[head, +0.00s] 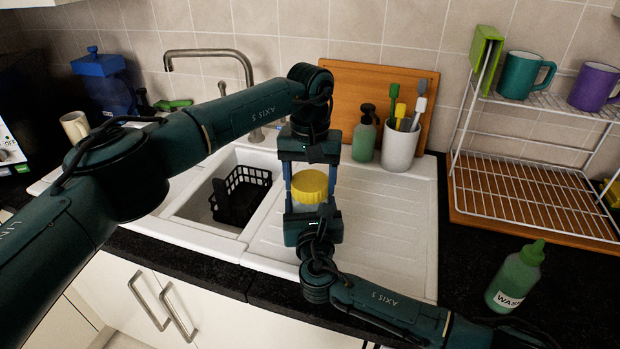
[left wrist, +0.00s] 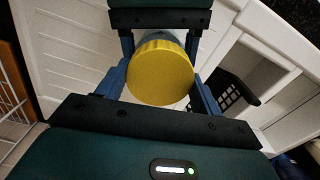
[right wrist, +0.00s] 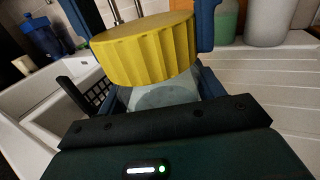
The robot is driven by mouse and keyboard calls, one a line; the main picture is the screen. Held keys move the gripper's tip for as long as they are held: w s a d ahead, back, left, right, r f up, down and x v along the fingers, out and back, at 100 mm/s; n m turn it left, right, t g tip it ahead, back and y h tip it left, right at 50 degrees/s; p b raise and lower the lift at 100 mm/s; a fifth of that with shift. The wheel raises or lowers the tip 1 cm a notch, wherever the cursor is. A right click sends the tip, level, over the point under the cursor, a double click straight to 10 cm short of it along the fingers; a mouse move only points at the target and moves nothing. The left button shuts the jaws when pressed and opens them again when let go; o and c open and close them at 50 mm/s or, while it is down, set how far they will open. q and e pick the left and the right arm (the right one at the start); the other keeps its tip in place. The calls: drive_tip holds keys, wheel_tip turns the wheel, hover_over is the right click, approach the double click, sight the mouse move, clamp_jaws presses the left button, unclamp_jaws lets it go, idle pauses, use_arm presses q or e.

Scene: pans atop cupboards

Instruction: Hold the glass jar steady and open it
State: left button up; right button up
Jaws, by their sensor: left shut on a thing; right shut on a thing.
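The glass jar (head: 302,207) has a ribbed yellow lid (head: 310,185) and stands upright, held between my two grippers over the white draining board. My left gripper (head: 309,178) comes from the far side, and its blue fingers are shut on the lid. The lid's top faces the left wrist view (left wrist: 161,74). My right gripper (head: 313,211) comes from the near side and is shut on the jar's body, below the lid. The pale, cloudy glass shows under the lid in the right wrist view (right wrist: 163,95). The lid sits on the jar; whether it is loose I cannot tell.
The sink basin with a black basket (head: 240,195) lies left of the jar, under the tap (head: 212,53). A green soap bottle (head: 364,139) and a white brush cup (head: 400,148) stand behind. A wire rack (head: 530,190) and a green bottle (head: 515,277) are on the right.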

use_arm(q)
drive_tip(key=n, duration=0.4)
use_arm(e)
drive_tip(key=shift+f, duration=0.1)
use_arm(q)
drive_tip(key=n, duration=0.4)
drive_tip(key=shift+n, duration=0.4)
drive_tip(key=n, duration=1)
drive_tip(key=shift+n, duration=0.3)
drive_tip(key=n, duration=1.6)
drive_tip(key=shift+n, duration=0.4)
drive_tip(key=n, duration=1)
drive_tip(key=shift+n, duration=0.3)
drive_tip(key=n, duration=0.4)
drive_tip(key=shift+r+n, duration=0.1)
drive_tip(key=shift+n, duration=0.3)
drive_tip(key=shift+s, duration=0.1)
drive_tip(key=shift+r, duration=0.2)
